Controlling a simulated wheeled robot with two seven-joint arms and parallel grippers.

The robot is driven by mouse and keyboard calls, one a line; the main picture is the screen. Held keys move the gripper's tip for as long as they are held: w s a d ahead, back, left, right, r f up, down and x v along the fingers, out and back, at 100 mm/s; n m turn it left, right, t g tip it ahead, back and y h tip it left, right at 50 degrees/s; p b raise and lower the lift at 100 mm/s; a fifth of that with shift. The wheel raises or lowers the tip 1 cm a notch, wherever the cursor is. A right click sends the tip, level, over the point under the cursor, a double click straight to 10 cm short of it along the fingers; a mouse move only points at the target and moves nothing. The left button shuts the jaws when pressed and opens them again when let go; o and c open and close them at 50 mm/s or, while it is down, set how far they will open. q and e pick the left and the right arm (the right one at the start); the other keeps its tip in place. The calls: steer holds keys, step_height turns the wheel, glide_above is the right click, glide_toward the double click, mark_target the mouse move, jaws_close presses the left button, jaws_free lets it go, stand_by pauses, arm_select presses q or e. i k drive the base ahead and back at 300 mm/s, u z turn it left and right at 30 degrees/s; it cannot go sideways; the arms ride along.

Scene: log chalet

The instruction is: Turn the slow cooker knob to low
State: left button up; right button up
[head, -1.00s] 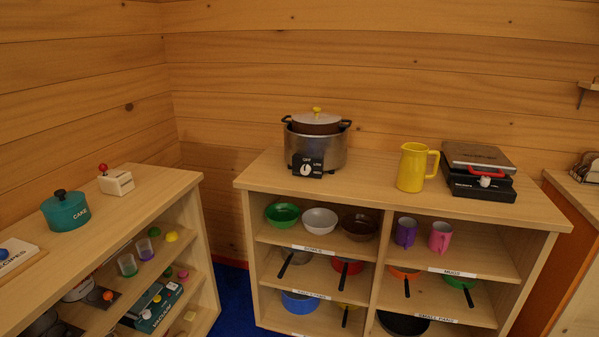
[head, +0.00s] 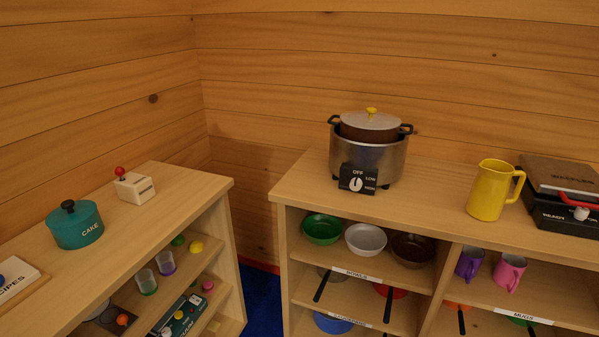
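The slow cooker (head: 372,160) stands on top of the wooden shelf unit, with a silver body, black side handles and a brown inner pot under a grey lid with a yellow knob. Its black control panel (head: 350,182) faces me at the lower front, marked OFF at the top, LOW at upper right and HIGH at lower right. A white knob (head: 355,184) sits in the panel; its exact pointing is too small to tell surely, but it looks near upright toward OFF. Neither of my grippers is in view.
A yellow pitcher (head: 489,190) and a waffle maker (head: 562,192) stand right of the cooker. A teal cake tin (head: 75,225) and a white box with a red-balled lever (head: 134,187) are on the left shelf unit. Bare counter lies around the cooker's front.

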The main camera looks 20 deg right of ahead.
mark_target(356, 185)
steer(key=z, duration=0.25)
steer(key=i, duration=0.85)
steer(key=z, duration=0.6)
